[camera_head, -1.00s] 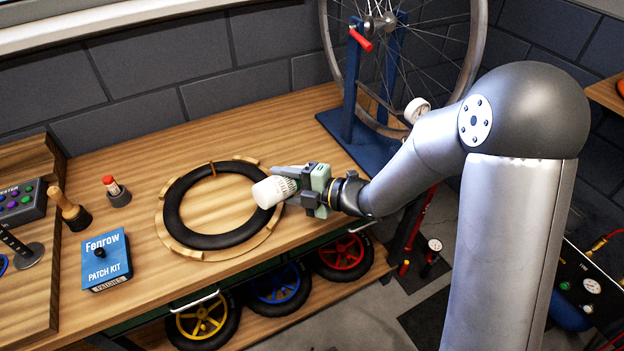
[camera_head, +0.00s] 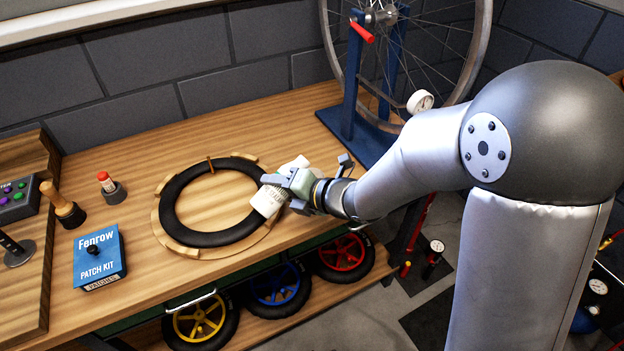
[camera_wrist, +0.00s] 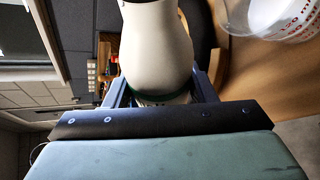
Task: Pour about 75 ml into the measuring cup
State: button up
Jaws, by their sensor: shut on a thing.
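My gripper (camera_head: 286,180) is shut on a white bottle (camera_wrist: 155,45) with a green band near the fingers and a dark end at the top of the wrist view. The bottle lies tilted well over. In the head view a white part by the jaws (camera_head: 296,163) looks like the bottle, mostly hidden by the gripper. The measuring cup (camera_wrist: 290,22), clear with red markings and white inside, is close beside the bottle in the wrist view. In the head view a pale, faintly marked cup shape (camera_head: 267,200) sits beside the jaws. No falling stream can be made out.
A black tyre (camera_head: 186,232) on a round wooden holder is just left of the gripper. A blue patch kit box (camera_head: 100,262) and a red-capped tube (camera_head: 106,182) stand further left. The blue wheel stand (camera_head: 365,140) is behind. Bare bench lies between tyre and wall.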

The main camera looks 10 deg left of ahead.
jog(key=n+b, duration=0.1)
jog(key=b, duration=0.3)
jog(key=shift+w+f+t+h, duration=0.15)
jog(key=shift+f+t+h, duration=0.05)
jog(key=shift+t+h, duration=0.2)
jog(key=n+b, duration=0.1)
jog(key=b, duration=0.1)
jog(key=t+b, duration=0.1)
jog(key=b, duration=0.1)
jog(key=n+h+b, duration=0.1)
jog(key=shift+w+d+r+n+t+b, duration=0.25)
jog(key=shift+w+r+n+t+b, duration=0.05)
jog(key=shift+w+r+b, duration=0.1)
jog(key=b, duration=0.2)
jog(key=s+n+t+h+b, duration=0.1)
jog(key=b, duration=0.1)
jog(key=shift+a+r+n+b, duration=0.1)
jog(key=shift+a+n+b, duration=0.2)
jog(key=n+t+b, duration=0.1)
jog(key=b, duration=0.1)
jog(key=n+b, duration=0.1)
jog(key=b, duration=0.2)
jog(key=shift+s+a+t+h+b, duration=0.25)
jog(key=shift+s+t+h+b, duration=0.05)
jog(key=shift+t+h, duration=0.1)
jog(key=shift+n+t+b, duration=0.3)
jog(key=shift+n+b, duration=0.1)
jog(key=shift+b, duration=0.5)
jog(key=shift+a+r, duration=0.1)
